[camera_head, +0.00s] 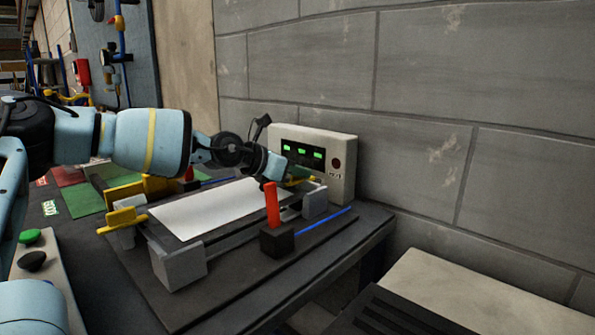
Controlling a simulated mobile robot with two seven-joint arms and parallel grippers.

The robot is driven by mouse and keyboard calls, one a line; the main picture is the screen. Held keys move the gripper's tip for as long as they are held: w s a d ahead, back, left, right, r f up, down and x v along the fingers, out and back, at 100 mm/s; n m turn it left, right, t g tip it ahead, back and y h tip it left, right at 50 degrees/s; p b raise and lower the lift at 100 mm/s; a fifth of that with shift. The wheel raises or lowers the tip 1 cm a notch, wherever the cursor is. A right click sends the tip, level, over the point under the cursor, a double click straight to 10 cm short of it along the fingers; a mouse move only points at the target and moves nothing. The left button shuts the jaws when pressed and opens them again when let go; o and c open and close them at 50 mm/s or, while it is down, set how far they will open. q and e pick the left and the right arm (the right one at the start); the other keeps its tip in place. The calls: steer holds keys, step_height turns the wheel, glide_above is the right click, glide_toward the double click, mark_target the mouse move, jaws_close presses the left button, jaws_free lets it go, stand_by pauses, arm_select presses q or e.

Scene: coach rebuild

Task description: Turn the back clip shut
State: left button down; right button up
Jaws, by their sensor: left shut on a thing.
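A white sheet (205,208) lies flat in a dark fixture with grey corner blocks (179,265) on the bench. My left arm comes in from the left and reaches over the fixture's far side. My left gripper (287,174) is at the far right corner, shut on what looks like the back clip (302,172), of which a small yellow-green part shows. The gripper hides most of the clip, so its angle is unclear. My right gripper is out of view.
A pale box with green displays (314,151) stands close behind the left gripper, against the block wall. A red upright handle (272,206) on a dark block stands at the fixture's right. A green mat (88,199) and a button panel (36,270) are at left.

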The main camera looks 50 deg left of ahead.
arm_select(q)
steer(key=shift+d+f+n+y, duration=0.1)
steer(key=shift+d+n+y, duration=0.05)
steer(key=shift+n+y, duration=0.5)
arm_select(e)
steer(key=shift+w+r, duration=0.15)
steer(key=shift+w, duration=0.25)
arm_select(q)
steer(key=shift+y, duration=0.25)
steer(key=shift+n+y+b, duration=0.3)
steer(key=shift+n+y, duration=0.2)
steer(key=shift+n, duration=0.05)
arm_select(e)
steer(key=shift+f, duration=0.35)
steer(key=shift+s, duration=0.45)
arm_select(q)
steer(key=c, duration=1.5)
jaws_free()
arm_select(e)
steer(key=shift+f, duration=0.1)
arm_select(q)
steer(key=shift+s, duration=0.1)
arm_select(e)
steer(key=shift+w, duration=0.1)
